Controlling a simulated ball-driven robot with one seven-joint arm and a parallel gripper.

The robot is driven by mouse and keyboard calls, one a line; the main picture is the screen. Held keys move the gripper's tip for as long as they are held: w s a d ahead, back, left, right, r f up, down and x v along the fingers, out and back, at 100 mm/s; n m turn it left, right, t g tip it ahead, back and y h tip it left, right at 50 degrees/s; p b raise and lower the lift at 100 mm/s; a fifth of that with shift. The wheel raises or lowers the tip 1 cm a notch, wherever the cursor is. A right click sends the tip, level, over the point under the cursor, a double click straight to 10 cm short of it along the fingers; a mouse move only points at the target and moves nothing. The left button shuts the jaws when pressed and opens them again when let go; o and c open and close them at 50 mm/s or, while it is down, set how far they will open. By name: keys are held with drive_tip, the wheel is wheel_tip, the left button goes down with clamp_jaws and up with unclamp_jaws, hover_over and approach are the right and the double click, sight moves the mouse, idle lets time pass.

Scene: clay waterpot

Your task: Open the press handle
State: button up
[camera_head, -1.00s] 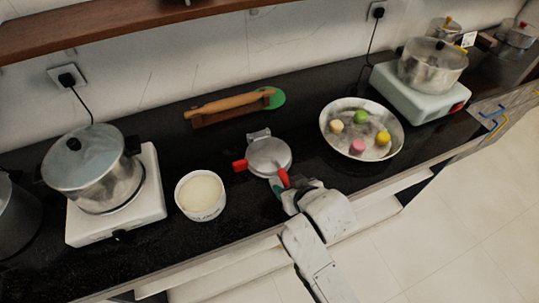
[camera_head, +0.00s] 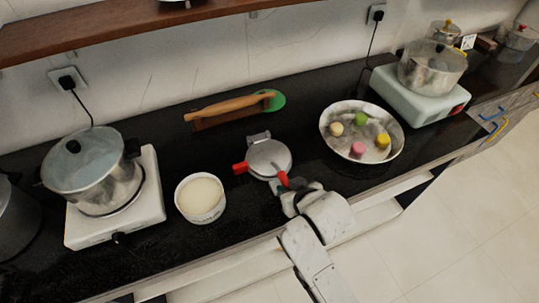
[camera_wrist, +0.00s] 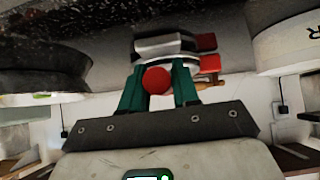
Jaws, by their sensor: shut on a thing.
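The press (camera_head: 268,158) is a round silver metal plate unit on the dark counter. One red handle (camera_head: 240,168) sticks out to its left, and another red handle (camera_head: 282,179) points to the front. My gripper (camera_head: 281,190) is at this front handle, reaching in from the counter's front edge. In the wrist view, my gripper's green fingers (camera_wrist: 158,80) stand on both sides of the rounded end of the red handle (camera_wrist: 157,79) and are shut on it. The silver press (camera_wrist: 165,45) lies just beyond. The press looks closed and flat.
A white bowl (camera_head: 183,212) stands left of the press, and a pot (camera_head: 85,165) on a stove further left. A metal pan (camera_head: 337,138) with colored pieces is to the right. A rolling pin (camera_head: 228,107) lies behind. A shelf (camera_head: 110,25) runs above.

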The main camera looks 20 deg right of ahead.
sight(284, 176)
drive_tip(key=shift+r, duration=0.15)
drive_tip(key=shift+w+r+p, duration=0.2)
drive_tip(key=shift+r+p, duration=0.65)
drive_tip(key=shift+p, duration=0.1)
drive_tip(key=shift+w+r+p, duration=0.2)
drive_tip(key=shift+r+p, duration=0.65)
drive_tip(key=shift+p, duration=0.05)
drive_tip(key=shift+w+r+p, duration=0.25)
drive_tip(key=shift+r+p, duration=0.55)
drive_tip(key=shift+p, duration=0.05)
drive_tip(key=shift+w+r+p, duration=0.45)
drive_tip(key=shift+r+p, duration=0.4)
drive_tip(key=shift+r, duration=0.1)
drive_tip(key=shift+w+r+p, duration=0.45)
drive_tip(key=shift+r+p, duration=0.3)
drive_tip(key=shift+w+r+p, duration=0.45)
drive_tip(key=shift+r+p, duration=0.25)
